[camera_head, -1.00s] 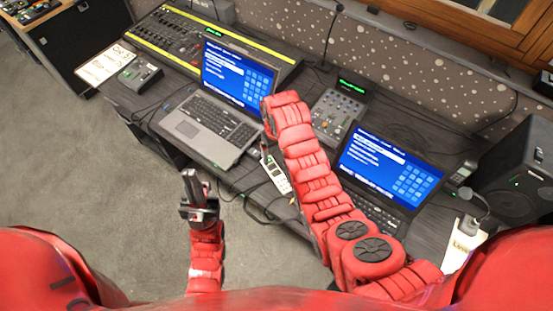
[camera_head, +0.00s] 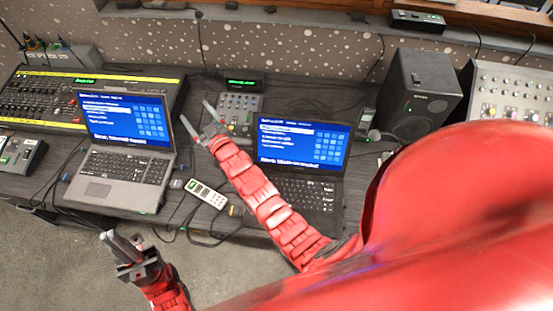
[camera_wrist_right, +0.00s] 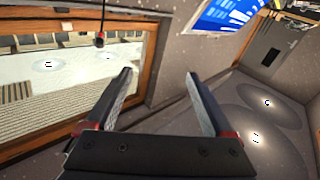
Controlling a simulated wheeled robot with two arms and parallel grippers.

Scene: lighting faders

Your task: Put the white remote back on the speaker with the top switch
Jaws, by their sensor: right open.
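The white remote (camera_head: 207,194) lies on the dark desk near its front edge, between the two laptops. My right gripper (camera_head: 196,110) is open and empty, beyond the remote and beside the small mixer. In the right wrist view its two fingers (camera_wrist_right: 160,80) are apart with nothing between them. My left gripper (camera_head: 121,238) is in front of the desk edge, left of and nearer than the remote; its finger gap is unclear.
The left laptop (camera_head: 127,168) and right laptop (camera_head: 303,146) stand open. A small mixer (camera_head: 238,112) sits between them, with a lighting console (camera_head: 60,105) at left. Cables run around the remote. A handset (camera_head: 364,122) stands by the speaker. My red arm crosses before the right laptop.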

